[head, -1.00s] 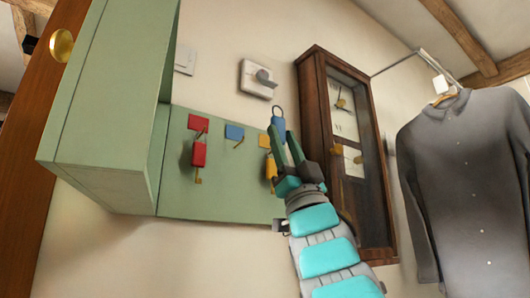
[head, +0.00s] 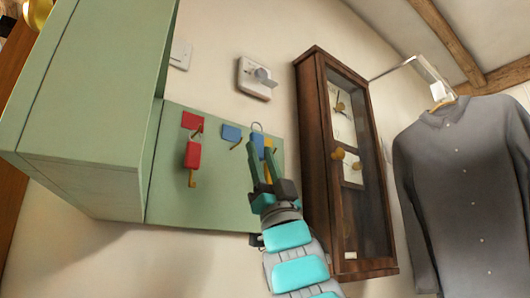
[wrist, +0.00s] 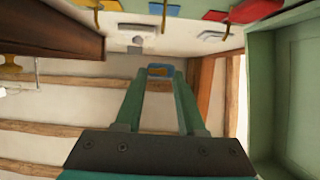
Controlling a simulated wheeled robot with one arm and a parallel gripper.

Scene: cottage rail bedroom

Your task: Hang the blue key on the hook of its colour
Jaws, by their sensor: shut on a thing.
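My gripper (head: 261,166) is shut on the blue key (head: 258,143), whose ring (head: 257,127) points up beyond the fingertips. The blue key also shows between the fingertips in the wrist view (wrist: 160,70). The blue plate (head: 231,132) with its small hook (head: 237,145) is on the green board, just left of the held key in the head view. In the wrist view the blue plate (wrist: 172,10) is at the top, above the key. The key appears apart from this hook; the depth gap is hard to tell.
A red key (head: 192,155) hangs under the red plate (head: 192,120) on the green board (head: 215,195). A yellow key (head: 271,160) is partly hidden behind my gripper. A green cabinet door (head: 85,110) stands out at left; a wooden clock case (head: 311,170) is at right.

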